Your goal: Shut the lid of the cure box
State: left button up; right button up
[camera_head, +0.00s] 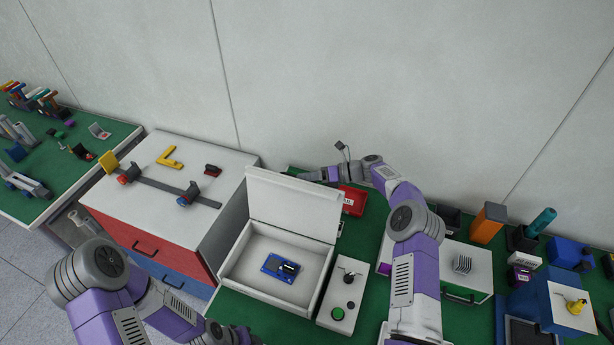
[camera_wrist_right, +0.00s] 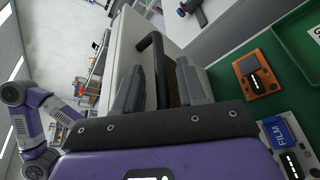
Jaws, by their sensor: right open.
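The white cure box (camera_head: 226,273) stands open on the green bench in the head view. Its lid (camera_head: 292,205) is raised, roughly upright, at the back of the box. A blue device (camera_head: 281,267) with a dark part lies inside. My right gripper (camera_head: 312,174) is behind the lid, partly hidden by it. In the right wrist view my right gripper (camera_wrist_right: 160,90) is open, with a black handle (camera_wrist_right: 151,60) on a white panel between its fingers. Contact with the handle cannot be told.
A control box (camera_head: 341,298) with a green button stands right of the cure box. A white cabinet (camera_head: 178,160) with red and blue drawers stands left. An orange device (camera_wrist_right: 257,74) lies near the gripper. Several items crowd the right.

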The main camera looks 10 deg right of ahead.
aim_at(308, 185)
jog(key=shift+a, duration=0.1)
grip_shut()
jog(key=shift+a+r, duration=0.1)
dwell(0.4)
jog(key=shift+s+a+r+p, duration=0.25)
jog(key=shift+s+p, duration=0.1)
jog(key=shift+p, duration=0.3)
jog(key=shift+n+h, duration=0.3)
jog(key=shift+n, duration=0.3)
jog(key=s+a+p, duration=0.1)
jog(key=s+r+p, duration=0.1)
jog(key=s+a+p, duration=0.1)
jog(key=s, duration=0.1)
jog(key=shift+a+r, duration=0.25)
jog(key=shift+a, duration=0.05)
jog(key=s+a+n+t, duration=0.1)
jog(key=s+a, duration=0.3)
jog(key=s, duration=0.2)
jog(key=shift+f+n+h, duration=0.15)
jog(key=shift+n+h, duration=0.25)
jog(key=shift+a, duration=0.1)
